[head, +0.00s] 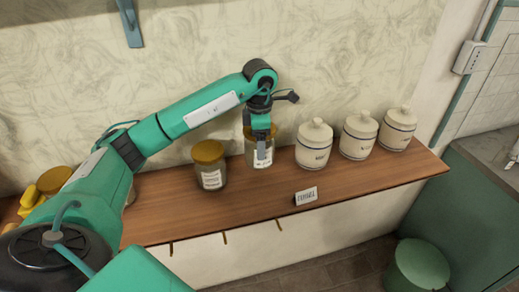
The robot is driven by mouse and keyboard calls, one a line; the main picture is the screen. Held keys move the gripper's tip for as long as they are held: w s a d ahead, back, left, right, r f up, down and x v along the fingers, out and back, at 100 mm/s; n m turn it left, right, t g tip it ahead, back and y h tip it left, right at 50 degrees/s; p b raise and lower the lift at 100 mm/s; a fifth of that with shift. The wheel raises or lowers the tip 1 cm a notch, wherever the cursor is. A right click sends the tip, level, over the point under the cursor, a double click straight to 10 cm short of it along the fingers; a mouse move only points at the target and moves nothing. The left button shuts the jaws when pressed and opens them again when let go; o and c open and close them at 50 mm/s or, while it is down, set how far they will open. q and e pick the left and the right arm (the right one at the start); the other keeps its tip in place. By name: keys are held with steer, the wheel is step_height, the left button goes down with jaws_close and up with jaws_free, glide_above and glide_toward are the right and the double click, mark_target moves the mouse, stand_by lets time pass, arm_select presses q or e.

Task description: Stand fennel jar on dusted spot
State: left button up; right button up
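My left gripper (263,155) points down in front of a glass jar (249,159) with a yellow lid and a white label. It covers part of this jar; I cannot tell whether its fingers touch or grip it. A second glass jar (211,178) with a yellow lid stands to its left on the wooden shelf (235,208). The labels are too small to read, so I cannot tell which is the fennel jar. A small white card (306,196) stands at the shelf's front edge. I cannot make out a dusted spot. My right gripper is not in view.
Three white lidded canisters, a left one (313,148), a middle one (358,138) and a right one (397,130), stand right of the jars. More yellow-lidded things (53,180) are at far left, partly behind my arm. The shelf's front right is clear.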

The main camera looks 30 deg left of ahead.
arm_select(q)
steer(key=shift+f, duration=0.4)
step_height(320, 180, down, 3)
steer(key=shift+f+p, duration=0.1)
steer(key=shift+p, duration=0.55)
steer(key=shift+f, duration=0.3)
steer(key=o, duration=1.1)
steer(key=shift+o, duration=0.2)
